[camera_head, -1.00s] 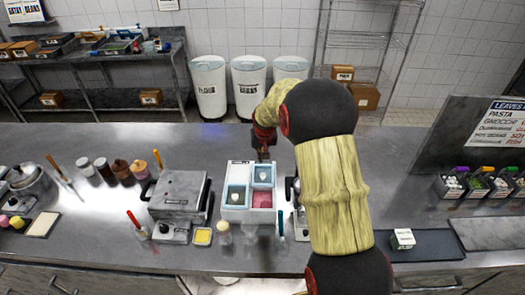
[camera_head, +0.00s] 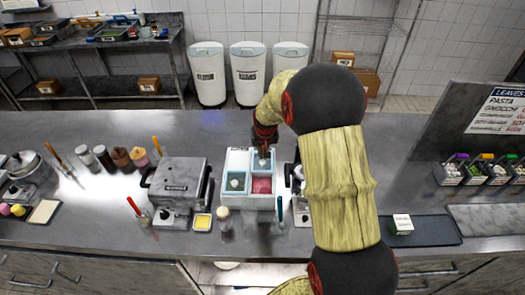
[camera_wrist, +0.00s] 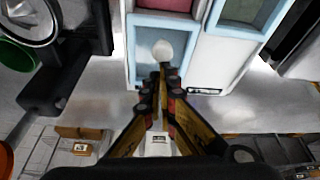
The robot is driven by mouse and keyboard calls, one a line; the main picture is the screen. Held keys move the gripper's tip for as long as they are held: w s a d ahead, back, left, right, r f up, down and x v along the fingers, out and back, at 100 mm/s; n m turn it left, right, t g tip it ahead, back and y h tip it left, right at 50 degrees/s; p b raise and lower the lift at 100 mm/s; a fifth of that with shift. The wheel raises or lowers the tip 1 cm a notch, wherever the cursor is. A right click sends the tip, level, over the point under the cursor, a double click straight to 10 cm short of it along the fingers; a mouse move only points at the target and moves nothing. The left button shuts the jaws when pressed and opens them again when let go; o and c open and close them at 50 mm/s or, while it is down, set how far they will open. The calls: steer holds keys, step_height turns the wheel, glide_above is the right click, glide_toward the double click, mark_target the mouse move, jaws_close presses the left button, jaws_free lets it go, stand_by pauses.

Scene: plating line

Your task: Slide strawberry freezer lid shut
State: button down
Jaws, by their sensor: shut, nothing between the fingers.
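The white freezer (camera_head: 238,211) stands on the counter with two light-blue-framed wells. In its right well the strawberry lid (camera_head: 255,172) sits at the back, and pink contents (camera_head: 262,186) show uncovered in front of it. The lid also shows in the wrist view (camera_wrist: 143,45), with a round pale knob (camera_wrist: 162,49) on it. The left well's lid (camera_head: 236,183) lies nearer the front. My gripper (camera_wrist: 161,72) is shut and empty, its fingertips at the counter-back side of the knob. I cannot tell whether they touch it. In the head view my gripper (camera_head: 263,146) hangs over the freezer's back edge.
A grey press (camera_head: 178,182) stands left of the freezer, and a dark appliance stands close on its right, partly hidden by my arm. A bottle (camera_head: 223,218) stands in front. The counter behind the freezer (camera_head: 205,130) is clear.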

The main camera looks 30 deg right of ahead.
steer(key=s+a, duration=0.2)
steer(key=s, duration=0.1)
steer(key=s+a+b, duration=0.1)
steer(key=s+a, duration=0.1)
steer(key=s, duration=0.1)
steer(key=s+a, duration=0.2)
steer(key=s, duration=0.1)
steer(key=v, duration=1.2)
steer(key=s+a+r+n+t+b, duration=0.1)
steer(key=s+a+n+b, duration=0.1)
steer(key=s+a+b, duration=0.2)
steer(key=s+a+r+n+t+y+b, duration=0.1)
steer(key=s+a+r+n+b, duration=0.1)
steer(key=s+a, duration=0.8)
steer(key=s+n+b, duration=0.1)
steer(key=s, duration=0.3)
steer(key=shift+s+a+r+y+b, duration=0.25)
steer(key=shift+s+a+y+b, duration=0.05)
steer(key=shift+s+a+b, duration=0.1)
